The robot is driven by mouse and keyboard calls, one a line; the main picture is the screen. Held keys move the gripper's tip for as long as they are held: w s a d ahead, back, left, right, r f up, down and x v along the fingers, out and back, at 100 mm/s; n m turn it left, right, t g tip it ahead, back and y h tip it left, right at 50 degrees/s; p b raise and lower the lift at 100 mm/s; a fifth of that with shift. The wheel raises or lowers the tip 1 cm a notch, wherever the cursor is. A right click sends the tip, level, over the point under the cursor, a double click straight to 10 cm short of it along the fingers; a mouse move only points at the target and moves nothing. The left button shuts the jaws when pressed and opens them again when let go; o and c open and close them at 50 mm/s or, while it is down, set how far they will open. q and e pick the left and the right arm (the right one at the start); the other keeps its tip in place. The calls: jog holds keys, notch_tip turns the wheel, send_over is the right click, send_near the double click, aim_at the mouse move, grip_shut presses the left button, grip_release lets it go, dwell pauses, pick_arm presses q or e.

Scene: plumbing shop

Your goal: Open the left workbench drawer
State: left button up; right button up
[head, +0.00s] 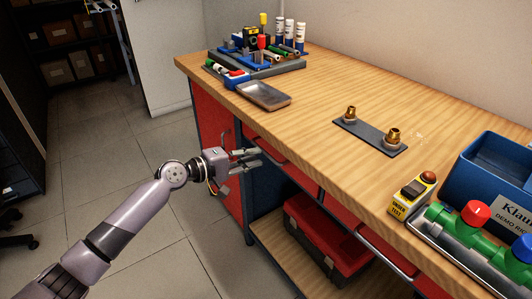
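The left workbench drawer (300,177) has a red front just under the wooden top and looks closed, its front in line with the bench edge. A grey bar handle runs along it, partly hidden near my gripper. My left gripper (258,158) is at the left end of this drawer front, close to the handle. Its fingers look apart with nothing seen between them. Whether they touch the handle or reach around it I cannot tell. My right gripper is not in view.
The workbench top (330,90) overhangs my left gripper. A red cabinet door (215,125) with a handle is at the bench's left end. A red toolbox (325,235) stands on the lower shelf. Another drawer (385,250) is further right. The tiled floor left is clear.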

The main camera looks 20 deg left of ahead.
aim_at(266, 152)
pick_arm(q)
jog(key=x, duration=0.5)
jog(key=shift+w, duration=0.15)
jog(key=shift+c, duration=0.4)
grip_shut()
